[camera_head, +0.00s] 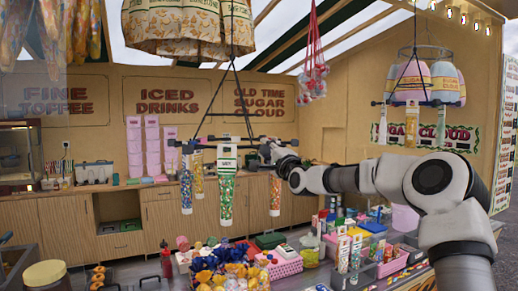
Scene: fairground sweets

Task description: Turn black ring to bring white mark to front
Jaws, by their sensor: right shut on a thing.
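A black ring (215,139) hangs by thin dark cords in the middle of the view. Tubes of coloured sweets hang from it, with a green one (226,190) with a white top at the front, a blue one (186,190) at the left and an orange one (275,192) at the right. My right gripper (268,151) is at the right side of the ring and shut on it; its fingertips are small and partly blend with the ring. I cannot make out the white mark for certain. My left gripper is out of view.
A second hanging ring (411,103) with bags hangs at the right. The counter below holds yellow and blue sweets (228,272), a pink basket (283,266) and several tubes. Wooden cabinets (165,222) stand behind.

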